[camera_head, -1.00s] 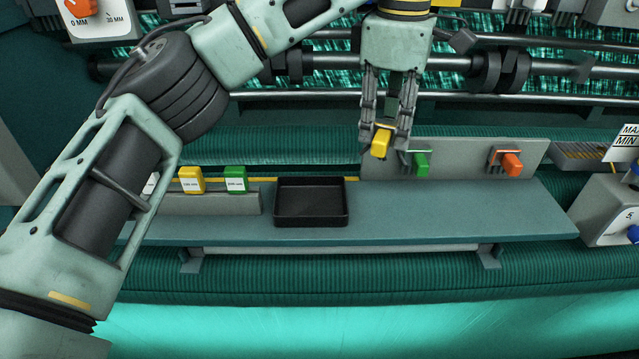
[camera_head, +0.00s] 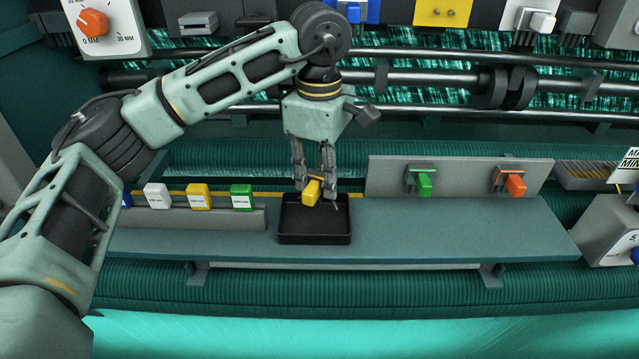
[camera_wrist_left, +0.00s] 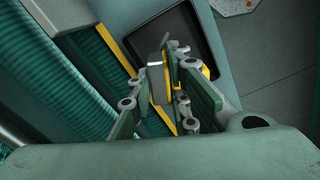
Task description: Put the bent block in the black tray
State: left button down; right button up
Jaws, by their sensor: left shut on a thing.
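The yellow bent block (camera_head: 312,192) is held between the fingers of my left gripper (camera_head: 314,184). The block hangs just above the black tray (camera_head: 315,239), over its back part, and appears clear of the tray floor. The black tray is open on top and looks empty. In the left wrist view the fingers (camera_wrist_left: 170,95) are closed around the block, of which a yellow edge shows. The black tray (camera_wrist_left: 165,39) lies beyond them. The fingers hide part of the block. My right gripper is not in view.
Labelled white, yellow and green blocks (camera_head: 242,197) stand in a row left of the tray. A grey panel (camera_head: 459,178) at the right holds a green piece (camera_head: 425,184) and an orange piece (camera_head: 515,184). The bench (camera_head: 430,232) right of the tray is clear.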

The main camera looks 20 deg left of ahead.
aim_at(319, 190)
pick_arm(q)
notch_tip(319, 190, down, 2)
jog(key=shift+f+p, duration=0.2)
jog(key=shift+p, duration=0.4)
jog(key=shift+a+f, duration=0.1)
jog(key=shift+f, duration=0.4)
jog(key=c, duration=2.1)
grip_release()
jog(key=shift+f+b, duration=0.1)
jog(key=shift+b, duration=0.2)
jog(key=o, duration=0.5)
jog(key=shift+c, duration=0.2)
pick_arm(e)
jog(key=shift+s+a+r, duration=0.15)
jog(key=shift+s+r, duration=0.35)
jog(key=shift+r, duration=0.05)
